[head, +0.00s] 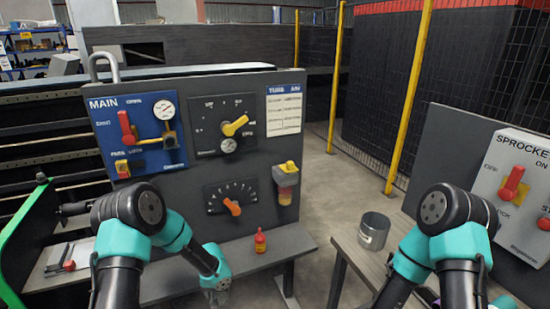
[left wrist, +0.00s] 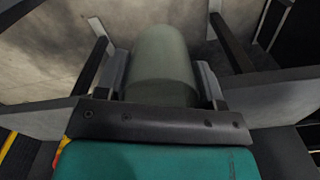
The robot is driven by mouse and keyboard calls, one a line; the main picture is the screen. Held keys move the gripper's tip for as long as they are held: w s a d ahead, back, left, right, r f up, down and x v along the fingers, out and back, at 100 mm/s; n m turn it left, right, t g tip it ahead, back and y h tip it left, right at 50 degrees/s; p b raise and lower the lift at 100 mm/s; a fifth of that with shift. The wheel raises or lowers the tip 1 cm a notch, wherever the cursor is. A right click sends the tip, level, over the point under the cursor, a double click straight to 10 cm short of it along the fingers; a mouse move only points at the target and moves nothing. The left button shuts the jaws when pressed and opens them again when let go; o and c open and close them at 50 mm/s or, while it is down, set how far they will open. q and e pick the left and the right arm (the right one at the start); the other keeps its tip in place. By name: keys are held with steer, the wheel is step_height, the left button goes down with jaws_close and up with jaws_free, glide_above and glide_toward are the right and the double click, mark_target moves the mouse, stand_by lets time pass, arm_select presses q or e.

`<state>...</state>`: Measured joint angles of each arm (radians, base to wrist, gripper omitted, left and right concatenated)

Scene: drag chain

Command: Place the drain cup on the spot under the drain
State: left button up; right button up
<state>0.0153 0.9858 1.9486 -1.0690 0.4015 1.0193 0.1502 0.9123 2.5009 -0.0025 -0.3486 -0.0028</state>
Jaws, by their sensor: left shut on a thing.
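My left gripper (head: 217,284) hangs low in front of the panel's shelf, near the bottom edge of the head view. It is shut on a grey-green rounded cup (left wrist: 162,65), which looks like the drain cup. The cup fills the space between both fingers in the left wrist view; in the head view only a small pale part shows below the gripper. The drain (head: 286,185), a clear bowl with a yellow top, is mounted on the panel's right side above the shelf (head: 275,243). No marked spot can be made out below it. My right gripper is out of frame.
A small red bottle (head: 260,241) stands on the shelf, left of below the drain. A metal pot (head: 373,231) stands on a separate table at right. The upright panel (head: 200,178) with levers and dials rises behind the shelf. Shelf space right of the bottle is clear.

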arm_select(q)
steer(key=s+d+r+n, duration=0.2)
steer(key=s+d+r, duration=0.3)
steer(key=s+r, duration=0.4)
steer(key=s+d+r+n, duration=0.3)
steer(key=s+d+r, duration=0.3)
steer(key=s+r, duration=0.2)
step_height(320, 180, up, 3)
steer(key=shift+s+f, duration=0.2)
steer(key=shift+s, duration=0.15)
steer(key=shift+d, duration=0.1)
